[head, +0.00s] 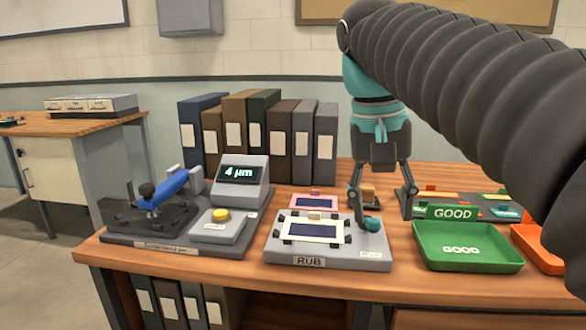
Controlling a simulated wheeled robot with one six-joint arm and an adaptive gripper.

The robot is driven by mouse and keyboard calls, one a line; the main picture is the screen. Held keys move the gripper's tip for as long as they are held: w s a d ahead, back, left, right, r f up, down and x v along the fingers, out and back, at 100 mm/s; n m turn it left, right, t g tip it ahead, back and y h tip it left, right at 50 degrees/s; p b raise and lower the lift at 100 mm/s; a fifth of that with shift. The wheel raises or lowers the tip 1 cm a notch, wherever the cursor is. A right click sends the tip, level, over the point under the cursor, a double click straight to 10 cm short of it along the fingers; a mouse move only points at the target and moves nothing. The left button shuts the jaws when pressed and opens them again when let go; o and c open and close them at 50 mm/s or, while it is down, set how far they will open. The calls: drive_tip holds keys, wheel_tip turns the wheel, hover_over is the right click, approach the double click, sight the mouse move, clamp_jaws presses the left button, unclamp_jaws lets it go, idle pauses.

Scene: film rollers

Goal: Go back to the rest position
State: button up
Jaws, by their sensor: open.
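My gripper (383,208) hangs pointing down over the wooden table, right of the middle. Its two fingers are spread and nothing is held between them. My ribbed dark arm covers the upper right of the view.
A gauge with a blue lever (172,185) and a display (241,173) reading 4 µm stand at left. A green GOOD tray (430,254) sits empty at right, beside an orange tray (540,250). Several binders (238,120) line the back. A pink-framed piece (313,202) lies behind the station.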

wheel_tip(320, 180, down, 12)
drive_tip(key=w+n+t+y, duration=0.1)
drive_tip(key=w+n+t, duration=0.1)
drive_tip(key=n+t, duration=0.1)
drive_tip(key=s+d+f+t, duration=0.2)
drive_tip(key=s+d+f, duration=0.1)
drive_tip(key=s+f, duration=0.8)
drive_tip(key=shift+d+f+m+y, duration=0.2)
drive_tip(key=shift+f+m+y, duration=0.05)
drive_tip(key=shift+m+y, duration=0.15)
